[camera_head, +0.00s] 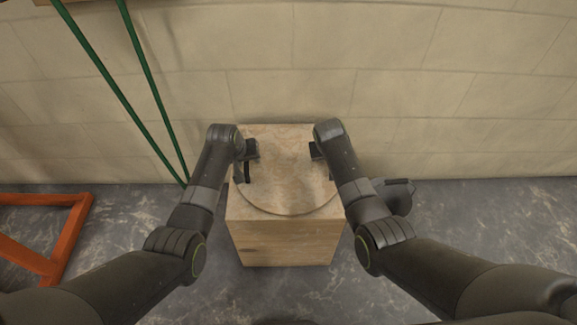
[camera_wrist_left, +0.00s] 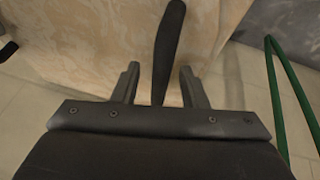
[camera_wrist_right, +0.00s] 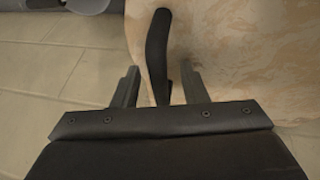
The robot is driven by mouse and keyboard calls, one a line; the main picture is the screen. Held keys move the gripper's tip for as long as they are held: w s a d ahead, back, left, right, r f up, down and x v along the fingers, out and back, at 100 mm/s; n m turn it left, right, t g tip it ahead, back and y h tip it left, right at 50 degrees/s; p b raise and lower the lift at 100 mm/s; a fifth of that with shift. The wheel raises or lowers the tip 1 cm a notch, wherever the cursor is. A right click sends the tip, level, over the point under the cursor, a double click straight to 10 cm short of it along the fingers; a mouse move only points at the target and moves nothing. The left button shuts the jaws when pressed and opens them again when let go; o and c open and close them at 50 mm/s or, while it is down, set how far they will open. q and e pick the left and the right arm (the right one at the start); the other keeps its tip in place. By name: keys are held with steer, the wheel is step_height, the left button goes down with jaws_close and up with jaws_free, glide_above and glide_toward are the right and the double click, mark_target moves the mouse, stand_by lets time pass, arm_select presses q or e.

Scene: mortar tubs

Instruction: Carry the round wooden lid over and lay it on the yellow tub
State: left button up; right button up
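The round wooden lid (camera_head: 290,180) lies flat on top of a pale wooden block, with its front edge reaching over the block's front. It has black bar handles at its left and right sides. My left gripper (camera_wrist_left: 157,85) is open, with the left handle (camera_wrist_left: 168,45) between its fingers and gaps on both sides. My right gripper (camera_wrist_right: 158,88) is open, with the right handle (camera_wrist_right: 158,45) between its fingers, also with gaps. In the head view both grippers are partly hidden by my wrists. The yellow tub is not in view.
The wooden block (camera_head: 285,243) stands on the grey floor close to a beige block wall (camera_head: 400,70). An orange frame (camera_head: 68,235) is on the floor at the left. Green poles (camera_head: 120,95) lean to the left of the block.

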steer(key=shift+c, duration=0.2)
arm_select(q)
jaws_close()
arm_select(e)
jaws_close()
arm_select(q)
steer(key=shift+r, duration=0.15)
arm_select(e)
steer(key=shift+r, duration=0.1)
